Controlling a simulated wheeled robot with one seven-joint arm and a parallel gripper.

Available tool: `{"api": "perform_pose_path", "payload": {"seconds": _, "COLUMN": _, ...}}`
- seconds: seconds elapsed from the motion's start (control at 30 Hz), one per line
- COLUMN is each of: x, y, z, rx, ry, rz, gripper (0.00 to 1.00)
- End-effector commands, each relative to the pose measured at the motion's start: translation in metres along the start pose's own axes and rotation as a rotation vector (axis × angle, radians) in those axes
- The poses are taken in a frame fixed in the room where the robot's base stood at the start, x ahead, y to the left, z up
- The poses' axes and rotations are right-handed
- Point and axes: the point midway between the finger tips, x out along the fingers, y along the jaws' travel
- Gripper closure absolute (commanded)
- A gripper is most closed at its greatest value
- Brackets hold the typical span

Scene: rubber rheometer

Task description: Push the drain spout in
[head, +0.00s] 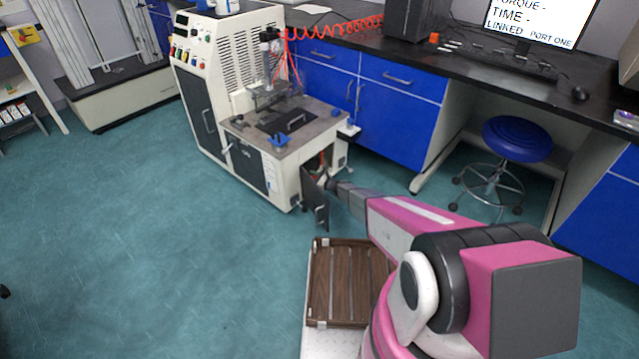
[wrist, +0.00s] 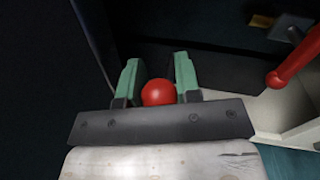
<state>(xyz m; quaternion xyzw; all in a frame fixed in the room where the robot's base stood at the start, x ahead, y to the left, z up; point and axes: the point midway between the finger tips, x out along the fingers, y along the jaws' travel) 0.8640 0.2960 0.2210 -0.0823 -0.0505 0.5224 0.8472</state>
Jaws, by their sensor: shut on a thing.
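My gripper (wrist: 157,72) has green fingers on both sides of a round red knob (wrist: 158,92) in the wrist view, and it is shut on it. The spout's body is not clearly visible, so I cannot tell which part of it the knob is or how far out it stands. In the head view my arm reaches to the low right-hand compartment of the white machine (head: 258,150). The gripper's fingertips are hidden there beside the open dark door (head: 315,202).
A red bar-shaped handle (wrist: 296,58) stands at the right of the wrist view, close to the gripper. A brown slatted wooden tray (head: 322,285) lies in front of the machine. A blue stool (head: 517,138) stands right. The green floor at left is clear.

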Motion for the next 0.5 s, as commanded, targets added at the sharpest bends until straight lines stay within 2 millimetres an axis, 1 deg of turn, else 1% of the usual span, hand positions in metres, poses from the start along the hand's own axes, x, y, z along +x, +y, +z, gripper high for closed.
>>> {"api": "perform_pose_path", "payload": {"seconds": 0.03, "x": 0.019, "y": -0.005, "z": -0.003, "rx": -0.001, "ry": -0.001, "rz": 0.002, "gripper": 1.00}}
{"api": "perform_pose_path", "payload": {"seconds": 0.1, "x": 0.036, "y": -0.008, "z": -0.004, "rx": -0.001, "ry": -0.002, "rz": 0.002, "gripper": 1.00}}
{"api": "perform_pose_path", "payload": {"seconds": 0.2, "x": 0.055, "y": -0.012, "z": -0.003, "rx": 0.000, "ry": -0.001, "rz": 0.000, "gripper": 1.00}}
{"api": "perform_pose_path", "payload": {"seconds": 0.3, "x": 0.065, "y": -0.014, "z": -0.003, "rx": 0.001, "ry": -0.001, "rz": -0.001, "gripper": 1.00}}
{"api": "perform_pose_path", "payload": {"seconds": 0.5, "x": 0.068, "y": -0.014, "z": -0.002, "rx": 0.001, "ry": -0.001, "rz": -0.002, "gripper": 1.00}}
